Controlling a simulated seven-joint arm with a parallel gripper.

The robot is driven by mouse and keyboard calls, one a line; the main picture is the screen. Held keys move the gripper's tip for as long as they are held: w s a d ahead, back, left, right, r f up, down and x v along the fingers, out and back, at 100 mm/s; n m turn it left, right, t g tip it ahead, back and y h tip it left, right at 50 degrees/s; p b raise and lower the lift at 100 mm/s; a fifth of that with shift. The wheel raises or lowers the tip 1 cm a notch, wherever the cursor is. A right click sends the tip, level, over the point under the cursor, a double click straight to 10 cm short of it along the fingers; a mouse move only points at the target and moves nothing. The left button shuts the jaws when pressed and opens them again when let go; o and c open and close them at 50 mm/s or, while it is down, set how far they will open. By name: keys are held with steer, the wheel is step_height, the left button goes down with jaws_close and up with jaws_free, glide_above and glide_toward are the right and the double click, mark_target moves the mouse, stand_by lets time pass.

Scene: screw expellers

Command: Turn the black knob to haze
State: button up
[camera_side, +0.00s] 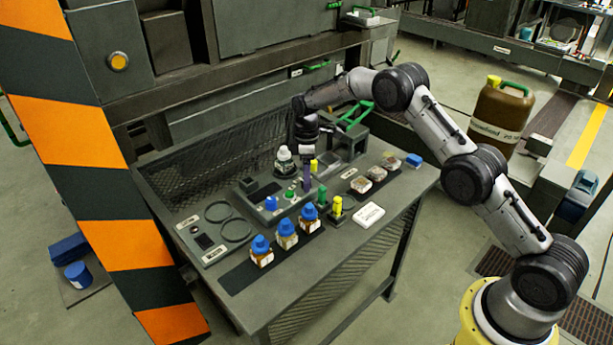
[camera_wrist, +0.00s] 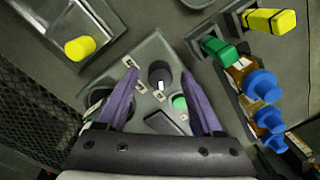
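The black knob (camera_wrist: 159,71) is a dark round dial with a white mark. It sits on a grey panel (camera_wrist: 140,57) with small white labels around it; their words are too small to read. My gripper (camera_wrist: 160,74) has two purple fingers, open and apart, with the knob showing between their tips. I cannot tell whether the fingers touch it. In the side view my gripper (camera_side: 307,178) points down over the panel on the workbench, and I cannot make out the knob there. A green button (camera_wrist: 180,102) is beside the knob, near the right finger.
Blue-capped bottles (camera_wrist: 262,86) stand to the right in the wrist view, with a green block (camera_wrist: 218,49) and a yellow block (camera_wrist: 270,20) close by. A yellow cap (camera_wrist: 80,48) is at upper left. A mesh guard (camera_side: 215,155) runs along the bench's back.

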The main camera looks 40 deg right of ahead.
jaws_close()
steer(key=shift+m, duration=0.4)
steer(key=m, duration=0.5)
steer(key=shift+m, duration=0.3)
steer(key=m, duration=0.5)
steer(key=shift+s, duration=0.1)
steer(key=shift+m, duration=0.3)
steer(key=shift+o, duration=0.2)
jaws_free()
